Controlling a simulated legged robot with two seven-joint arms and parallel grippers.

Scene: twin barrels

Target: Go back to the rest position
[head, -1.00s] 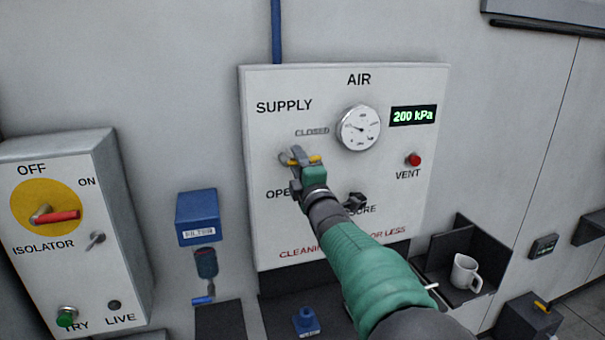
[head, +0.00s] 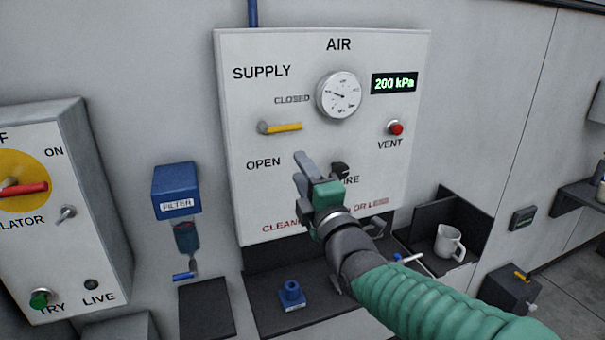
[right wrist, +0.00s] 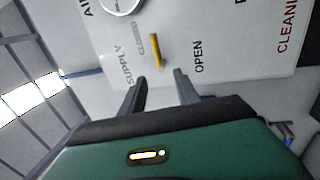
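My right gripper (head: 303,170) is in front of the lower part of the white air panel (head: 300,75), apart from the yellow supply handle (head: 281,128). In the right wrist view its two fingers (right wrist: 159,85) are spread with nothing between them. The yellow handle also shows there (right wrist: 157,50), beyond the fingers. In the head view the handle lies roughly level, between the words CLOSED and OPEN. The display (head: 394,83) reads 200 kPa. My arm and gripper hide part of the panel's lower lettering. My left gripper is in neither view.
The isolator box (head: 85,215) stands at the left, with a blue filter (head: 176,192) beside it. A white mug (head: 449,242) stands in a dark tray at the right.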

